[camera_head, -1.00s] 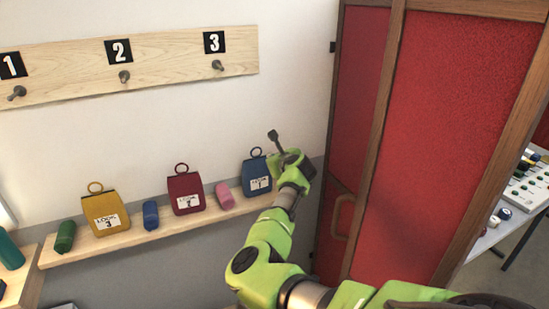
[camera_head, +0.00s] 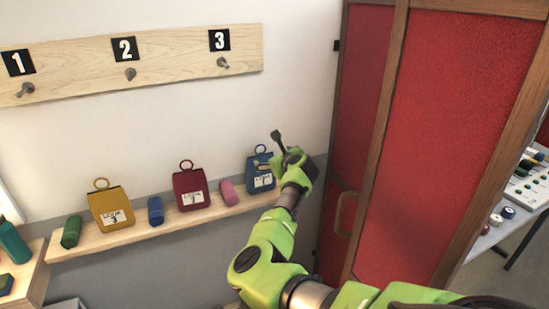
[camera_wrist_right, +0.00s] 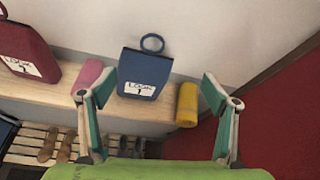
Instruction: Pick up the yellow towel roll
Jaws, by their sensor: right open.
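The yellow towel roll (camera_wrist_right: 187,105) stands at the right end of the wooden shelf in the right wrist view, just right of a blue bag (camera_wrist_right: 145,73). My right gripper (camera_wrist_right: 147,95) is open and empty there. The roll lies between its fingers in the picture, nearer the right finger, and no contact shows. In the head view my right gripper (camera_head: 270,152) is in front of the blue bag (camera_head: 260,182) at the shelf's right end. The yellow roll is hidden there behind my gripper and arm. My left gripper is not in view.
The shelf (camera_head: 95,243) also holds a pink roll (camera_head: 228,192), a red bag (camera_head: 189,190), a blue roll (camera_head: 155,211), a yellow bag (camera_head: 112,208) and a green roll (camera_head: 71,232). A red panelled door (camera_head: 450,130) stands close on the right. A slatted rack (camera_wrist_right: 40,145) is below.

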